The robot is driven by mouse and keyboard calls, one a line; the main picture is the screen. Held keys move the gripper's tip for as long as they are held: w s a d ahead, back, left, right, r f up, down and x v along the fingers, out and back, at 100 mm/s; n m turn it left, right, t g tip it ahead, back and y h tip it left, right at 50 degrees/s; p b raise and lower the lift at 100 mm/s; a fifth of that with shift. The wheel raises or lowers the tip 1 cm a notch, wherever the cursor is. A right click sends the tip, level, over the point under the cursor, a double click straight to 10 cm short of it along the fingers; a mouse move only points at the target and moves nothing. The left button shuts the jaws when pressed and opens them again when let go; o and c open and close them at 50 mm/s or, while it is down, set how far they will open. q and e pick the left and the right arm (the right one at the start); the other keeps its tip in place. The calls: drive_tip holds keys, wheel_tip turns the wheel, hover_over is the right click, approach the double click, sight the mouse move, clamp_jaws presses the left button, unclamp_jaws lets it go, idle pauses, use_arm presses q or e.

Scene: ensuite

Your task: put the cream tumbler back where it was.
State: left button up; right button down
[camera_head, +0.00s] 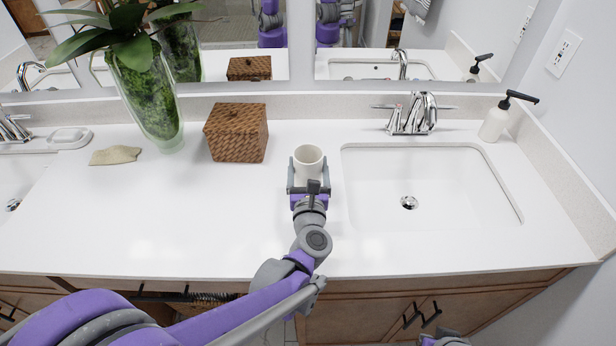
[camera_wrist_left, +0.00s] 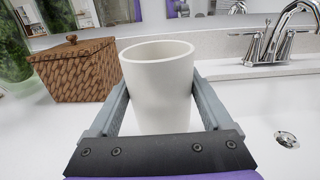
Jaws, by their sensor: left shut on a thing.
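The cream tumbler (camera_head: 308,160) is upright at the counter's middle, just left of the right-hand sink. My left gripper (camera_head: 308,178) is shut on it, with one finger on each side. In the left wrist view the tumbler (camera_wrist_left: 158,90) stands between the two fingers (camera_wrist_left: 160,118), its open rim facing up. Its base is hidden by the gripper, so I cannot tell whether it touches the counter. Of my right arm, only a small part may show at the bottom edge of the head view; its gripper is not seen.
A woven brown box (camera_head: 236,133) stands left of the tumbler. The right sink (camera_head: 430,185) and its chrome faucet (camera_head: 413,114) are to the right, with a soap dispenser (camera_head: 495,122) beyond. A glass vase (camera_head: 148,95) and a beige cloth (camera_head: 115,155) are further left. The front-left white counter (camera_head: 170,215) is clear.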

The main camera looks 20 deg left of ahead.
sight(308, 177)
use_arm(q)
drive_tip(key=shift+f, duration=1.6)
drive_tip(key=shift+b, duration=0.3)
drive_tip(key=shift+f, duration=0.15)
drive_tip(key=o, duration=1.5)
drive_tip(key=shift+c, duration=0.2)
drive_tip(key=shift+s+d+r, duration=0.1)
drive_tip(key=shift+s+r, duration=0.1)
drive_tip(key=shift+s, duration=0.05)
drive_tip(key=v, duration=1.1)
drive_tip(key=shift+s, duration=0.25)
